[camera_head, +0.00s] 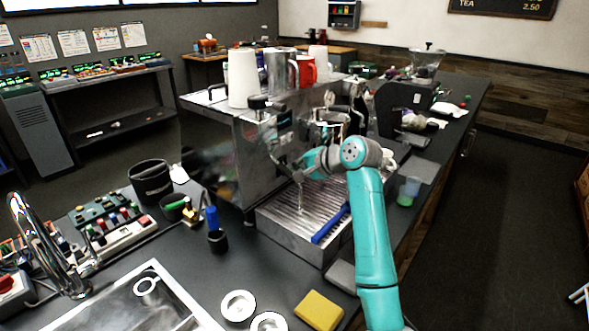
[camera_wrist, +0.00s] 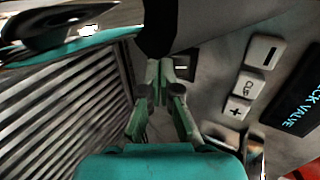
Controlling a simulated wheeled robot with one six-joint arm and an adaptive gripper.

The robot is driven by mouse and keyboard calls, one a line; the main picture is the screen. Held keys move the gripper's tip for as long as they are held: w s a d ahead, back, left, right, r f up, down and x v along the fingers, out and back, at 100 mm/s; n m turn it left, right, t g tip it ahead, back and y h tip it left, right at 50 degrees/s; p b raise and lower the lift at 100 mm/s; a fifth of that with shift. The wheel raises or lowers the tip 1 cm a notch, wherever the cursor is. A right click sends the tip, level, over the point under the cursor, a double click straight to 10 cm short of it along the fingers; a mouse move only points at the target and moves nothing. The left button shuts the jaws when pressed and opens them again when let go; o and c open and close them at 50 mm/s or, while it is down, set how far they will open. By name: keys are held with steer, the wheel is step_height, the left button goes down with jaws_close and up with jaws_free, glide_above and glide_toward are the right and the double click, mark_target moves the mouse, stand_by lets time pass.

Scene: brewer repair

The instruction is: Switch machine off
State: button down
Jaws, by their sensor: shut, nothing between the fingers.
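The coffee machine (camera_head: 232,140) stands on the dark counter, with cups and jugs on its top. Its front carries a small panel. In the wrist view a dark display (camera_wrist: 292,100) with part of the words "CK VALVE" shows at the right. Beside it are a minus button (camera_wrist: 262,51), a cup-symbol button (camera_wrist: 249,84) and a plus button (camera_wrist: 238,108). My gripper (camera_wrist: 160,72) is shut and empty, in front of the machine and left of these buttons in the wrist view. Contact at its tips is unclear.
The slatted drip tray (camera_head: 283,222) lies below, with a blue-handled tool (camera_head: 331,223) on it. A dark part (camera_wrist: 190,22) crosses the top of the wrist view. A yellow sponge (camera_head: 319,310), a sink (camera_head: 125,305) and a grinder (camera_head: 405,100) are around the machine.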

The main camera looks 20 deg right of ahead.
steer(key=shift+f, duration=0.1)
steer(key=shift+w+a+f+t+y, duration=0.1)
steer(key=shift+f+t+y, duration=0.2)
steer(key=shift+t+y, duration=0.1)
steer(key=shift+r, duration=0.1)
steer(key=shift+w+a+r, duration=0.1)
steer(key=shift+r, duration=0.7)
